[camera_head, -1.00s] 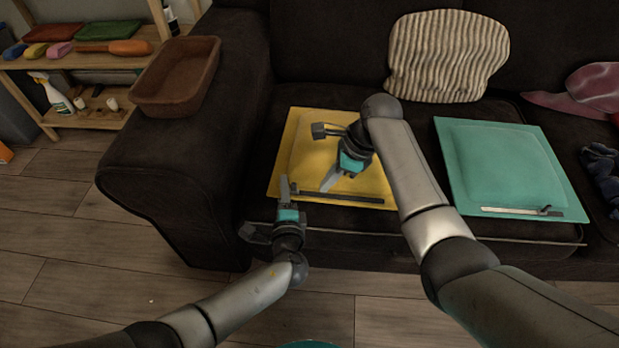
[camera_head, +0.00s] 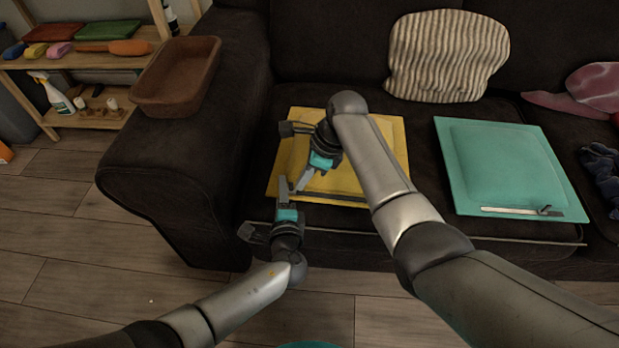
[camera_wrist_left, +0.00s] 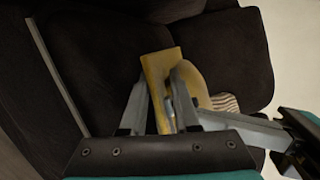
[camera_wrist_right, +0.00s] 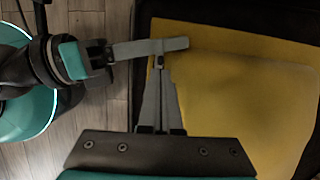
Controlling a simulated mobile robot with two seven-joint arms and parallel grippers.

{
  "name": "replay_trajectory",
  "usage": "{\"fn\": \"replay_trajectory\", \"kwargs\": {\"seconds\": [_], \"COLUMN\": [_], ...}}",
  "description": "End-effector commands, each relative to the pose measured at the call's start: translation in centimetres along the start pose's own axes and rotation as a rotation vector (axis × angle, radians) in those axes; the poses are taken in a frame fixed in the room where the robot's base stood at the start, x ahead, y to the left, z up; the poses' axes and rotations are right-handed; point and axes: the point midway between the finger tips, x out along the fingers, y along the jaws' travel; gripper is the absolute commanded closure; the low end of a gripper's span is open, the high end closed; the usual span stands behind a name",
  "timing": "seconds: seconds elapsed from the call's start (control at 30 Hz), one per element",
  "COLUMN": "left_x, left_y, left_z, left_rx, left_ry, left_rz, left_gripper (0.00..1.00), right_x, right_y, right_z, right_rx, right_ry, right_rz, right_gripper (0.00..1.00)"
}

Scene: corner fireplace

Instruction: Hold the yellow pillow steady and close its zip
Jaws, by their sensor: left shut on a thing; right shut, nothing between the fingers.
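The yellow pillow (camera_head: 385,150) lies flat on the sofa seat, its dark zip strip (camera_head: 365,202) along the front edge. My left gripper (camera_head: 283,187) is shut on the pillow's front left corner; the left wrist view shows the yellow edge (camera_wrist_left: 160,67) between its fingers. My right gripper (camera_head: 301,186) is shut and empty above the left end of the zip, its tips close beside the left gripper's finger. In the right wrist view its fingertips (camera_wrist_right: 159,66) are together over the pillow's edge. The zip's slider cannot be made out, and my right arm hides part of the pillow.
A teal pillow (camera_head: 500,165) with a pale zip strip lies to the right. A striped cushion (camera_head: 445,55) leans on the backrest. A brown tray (camera_head: 178,75) sits on the sofa arm. Pink and dark blue cloths lie at far right. The seat between the pillows is clear.

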Motion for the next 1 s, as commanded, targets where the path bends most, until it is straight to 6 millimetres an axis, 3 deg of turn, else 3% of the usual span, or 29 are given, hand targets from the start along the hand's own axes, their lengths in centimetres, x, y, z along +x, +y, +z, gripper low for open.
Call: {"fn": "replay_trajectory", "kwargs": {"seconds": [0.03,0.37,0.47,0.67,1.0], "left_x": [-0.3,-0.4,-0.4,-0.4,-0.2], "left_y": [0.2,0.0,-0.1,0.0,0.1], "left_z": [-0.5,-1.0,-1.0,-0.8,-0.5], "left_rx": [0.008,0.005,0.004,0.005,0.006], "left_ry": [0.014,0.022,0.023,0.020,0.012], "left_rz": [0.005,0.001,0.000,0.000,0.003], "left_gripper": [1.00,1.00,1.00,1.00,1.00], "right_x": [0.1,0.1,-0.2,-1.5,-8.3], "right_y": [0.1,0.2,0.1,0.0,-0.1], "right_z": [0.8,0.9,0.2,-3.8,-3.5], "right_rx": [-0.005,-0.007,-0.007,0.002,-0.002], "right_ry": [-0.014,-0.021,-0.020,-0.007,-0.005], "right_rz": [0.001,0.000,-0.001,-0.003,-0.005], "right_gripper": [1.00,1.00,1.00,1.00,1.00]}}
